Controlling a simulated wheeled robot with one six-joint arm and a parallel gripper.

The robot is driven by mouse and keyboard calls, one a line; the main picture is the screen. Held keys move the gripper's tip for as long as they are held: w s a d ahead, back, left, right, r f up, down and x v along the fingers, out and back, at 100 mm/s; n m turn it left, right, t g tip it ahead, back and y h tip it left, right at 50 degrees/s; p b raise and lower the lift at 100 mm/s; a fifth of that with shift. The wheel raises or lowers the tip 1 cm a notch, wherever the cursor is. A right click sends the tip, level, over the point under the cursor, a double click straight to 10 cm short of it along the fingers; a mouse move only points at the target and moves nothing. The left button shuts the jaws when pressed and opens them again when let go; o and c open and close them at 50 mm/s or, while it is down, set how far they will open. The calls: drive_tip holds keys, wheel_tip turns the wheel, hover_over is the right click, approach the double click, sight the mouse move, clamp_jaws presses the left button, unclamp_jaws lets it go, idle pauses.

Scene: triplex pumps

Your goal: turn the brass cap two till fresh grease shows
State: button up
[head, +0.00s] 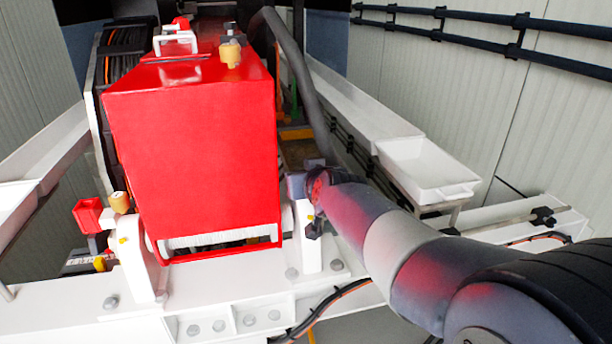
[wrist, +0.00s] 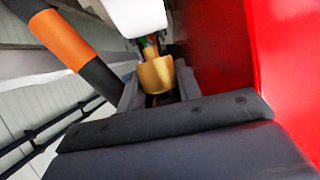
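A brass cap (wrist: 156,75) shows in the wrist view, between the two fingers of my gripper (wrist: 158,90). The fingers stand close on either side of it; whether they touch it I cannot tell. A small brass-coloured stem sits just beyond the cap, below a white rounded part. I can make out no fresh grease there. In the head view my gripper (head: 298,186) is at the right bearing pedestal (head: 306,240) beside the red housing, and the cap there is hidden. Other brass caps show on top of the housing (head: 231,55) and on the left pedestal (head: 118,202).
The red housing (head: 190,150) stands close to my gripper and fills the right of the wrist view. A dark hose (head: 300,75) runs behind my gripper. A white tray (head: 425,168) is at the right, with rails (head: 480,22) along the wall.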

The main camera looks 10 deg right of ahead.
drive_tip(key=o, duration=0.5)
drive_tip(key=shift+c, duration=0.2)
drive_tip(key=v, duration=1)
drive_tip(key=shift+s+b, duration=0.35)
drive_tip(key=shift+b, duration=0.05)
drive_tip(key=shift+d+r, duration=0.1)
drive_tip(key=shift+r, duration=0.05)
